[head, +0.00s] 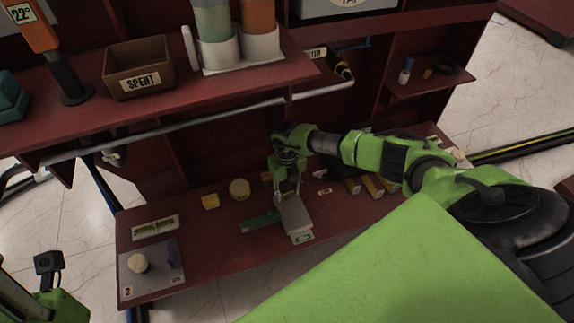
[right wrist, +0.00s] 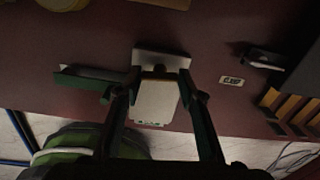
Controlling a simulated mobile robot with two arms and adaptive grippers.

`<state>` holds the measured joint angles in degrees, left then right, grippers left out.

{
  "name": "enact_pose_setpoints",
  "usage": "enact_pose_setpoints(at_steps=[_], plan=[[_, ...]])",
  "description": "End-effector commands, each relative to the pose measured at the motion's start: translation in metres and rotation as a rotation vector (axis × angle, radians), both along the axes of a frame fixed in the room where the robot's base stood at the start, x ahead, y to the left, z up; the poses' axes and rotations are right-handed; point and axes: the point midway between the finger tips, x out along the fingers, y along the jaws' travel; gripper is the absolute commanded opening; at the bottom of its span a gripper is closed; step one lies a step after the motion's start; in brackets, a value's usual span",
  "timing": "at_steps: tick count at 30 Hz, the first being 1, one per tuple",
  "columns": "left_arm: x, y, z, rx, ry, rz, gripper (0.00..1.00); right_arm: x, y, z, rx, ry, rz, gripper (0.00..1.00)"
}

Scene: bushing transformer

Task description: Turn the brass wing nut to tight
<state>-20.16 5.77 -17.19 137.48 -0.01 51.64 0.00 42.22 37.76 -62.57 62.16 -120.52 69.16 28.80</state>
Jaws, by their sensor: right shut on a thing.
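My right gripper (head: 287,194) reaches down over the low red bench. It is shut on a pale grey block (head: 297,216) with a small label on its near end. In the right wrist view the block (right wrist: 155,102) sits between the two fingers (right wrist: 159,76), over a whitish plate (right wrist: 160,59). I cannot tell whether the block rests on the bench or is clear of it. I cannot make out a brass wing nut in either view; the fingers hide part of that spot. A piece of my left arm shows at the lower left, but its fingers do not.
A green bar (head: 260,221) lies just left of the block. A yellow disc (head: 239,189) and yellow block (head: 210,201) stand farther left. A grey plate (head: 163,282) has a cream knob (head: 137,263). Yellow-ended pieces (head: 372,187) lie right. An upper shelf (head: 60,130) overhangs behind.

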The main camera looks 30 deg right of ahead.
Motion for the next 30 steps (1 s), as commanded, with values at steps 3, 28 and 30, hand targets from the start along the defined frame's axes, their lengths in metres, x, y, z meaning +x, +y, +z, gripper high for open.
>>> enact_pose_setpoints(at_steps=[3,28,30], plan=[[0.0,0.0,0.0074,0.0,0.0,0.0,0.4,-0.0006,-0.0004,0.0015,-0.001,0.002,-0.053,0.14],[0.0003,-0.0003,0.0112,0.0,0.001,-0.001,0.4,-0.0001,-0.0005,-0.0002,0.0,0.0,-0.117,0.53],[0.0003,-0.0003,0.0112,0.0,0.001,-0.001,0.4,-0.0001,-0.0004,-0.0002,0.0,0.0,-0.116,0.53]])
